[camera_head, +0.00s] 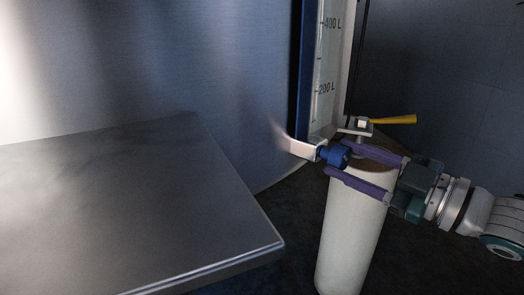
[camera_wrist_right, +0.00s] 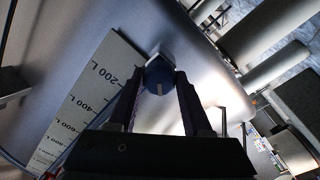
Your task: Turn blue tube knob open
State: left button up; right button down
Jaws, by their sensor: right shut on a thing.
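The blue tube knob (camera_head: 336,155) sits on a short metal fitting (camera_head: 302,148) at the lower side of the tank, beside the level scale. It also shows in the right wrist view (camera_wrist_right: 159,75), round and blue with a pale line on its face. My right gripper (camera_head: 343,160) comes in from the right, its two purple fingers on either side of the knob, shut on it. In the right wrist view the fingertips (camera_wrist_right: 158,82) meet the knob's two sides. My left gripper is in neither view.
A white cylinder (camera_head: 350,235) stands below my right gripper. A yellow-handled lever (camera_head: 393,120) on a metal valve is just above and behind the fingers. A metal table (camera_head: 130,215) fills the lower left. The scale strip (camera_head: 327,70) rises behind the knob.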

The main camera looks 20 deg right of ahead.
jog(key=n, duration=0.4)
jog(key=shift+n, duration=0.3)
jog(key=shift+n+b, duration=0.35)
jog(key=shift+n, duration=1.65)
jog(key=shift+y, duration=0.3)
jog(key=shift+c, duration=1.7)
grip_release()
jog(key=p+v, duration=0.2)
jog(key=v, duration=0.8)
